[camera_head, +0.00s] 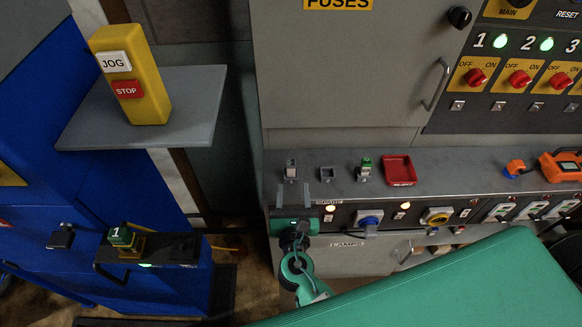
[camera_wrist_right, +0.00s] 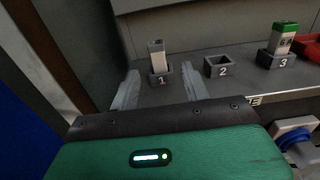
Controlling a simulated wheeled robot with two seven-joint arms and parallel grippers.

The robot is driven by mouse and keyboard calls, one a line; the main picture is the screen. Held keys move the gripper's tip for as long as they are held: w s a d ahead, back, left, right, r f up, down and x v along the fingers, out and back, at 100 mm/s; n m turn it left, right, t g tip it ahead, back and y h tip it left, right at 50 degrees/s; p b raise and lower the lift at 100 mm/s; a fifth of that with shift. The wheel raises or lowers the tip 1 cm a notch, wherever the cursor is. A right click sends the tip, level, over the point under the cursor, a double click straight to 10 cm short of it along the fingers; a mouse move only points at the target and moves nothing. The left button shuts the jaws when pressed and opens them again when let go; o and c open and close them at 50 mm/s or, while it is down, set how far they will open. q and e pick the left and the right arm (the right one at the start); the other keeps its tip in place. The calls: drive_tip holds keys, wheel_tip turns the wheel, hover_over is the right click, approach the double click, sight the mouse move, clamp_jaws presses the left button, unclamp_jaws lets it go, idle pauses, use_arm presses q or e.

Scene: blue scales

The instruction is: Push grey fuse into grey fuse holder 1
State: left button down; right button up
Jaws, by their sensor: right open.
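The grey fuse (camera_head: 291,166) stands upright in grey fuse holder 1 (camera_head: 291,178) on the grey shelf, rising above its rim. In the right wrist view the grey fuse (camera_wrist_right: 156,55) shows a pale top, and holder 1 (camera_wrist_right: 161,79) carries the number 1. My right gripper (camera_head: 293,191) is open and empty, just in front of the holder. Its two fingers (camera_wrist_right: 160,87) lie left and right of the holder in the wrist view, with the fuse between and beyond them. I cannot tell how deep the fuse sits. My left gripper is not in view.
Holder 2 (camera_wrist_right: 220,67) is empty. Holder 3 (camera_wrist_right: 281,59) holds a green-topped fuse (camera_wrist_right: 285,36). A red tray (camera_head: 398,171) and an orange device (camera_head: 560,166) are further right. The cabinet (camera_head: 345,65) rises behind the shelf. Knobs and switches line the panel below.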

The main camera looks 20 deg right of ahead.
sight(291, 161)
drive_tip(key=x, duration=0.5)
drive_tip(key=shift+p, duration=0.4)
drive_tip(key=shift+w+d+r, duration=0.1)
drive_tip(key=shift+w+r, duration=0.05)
drive_tip(key=shift+w, duration=0.4)
drive_tip(key=p+x, duration=0.1)
drive_tip(key=x, duration=0.2)
drive_tip(key=shift+w, duration=0.3)
drive_tip(key=shift+w+d, duration=0.1)
drive_tip(key=shift+w, duration=0.25)
drive_tip(key=shift+c, duration=1.4)
drive_tip(key=c, duration=0.7)
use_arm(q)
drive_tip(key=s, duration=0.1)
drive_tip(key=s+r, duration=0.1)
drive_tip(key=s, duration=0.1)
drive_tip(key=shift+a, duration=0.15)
use_arm(e)
clamp_jaws()
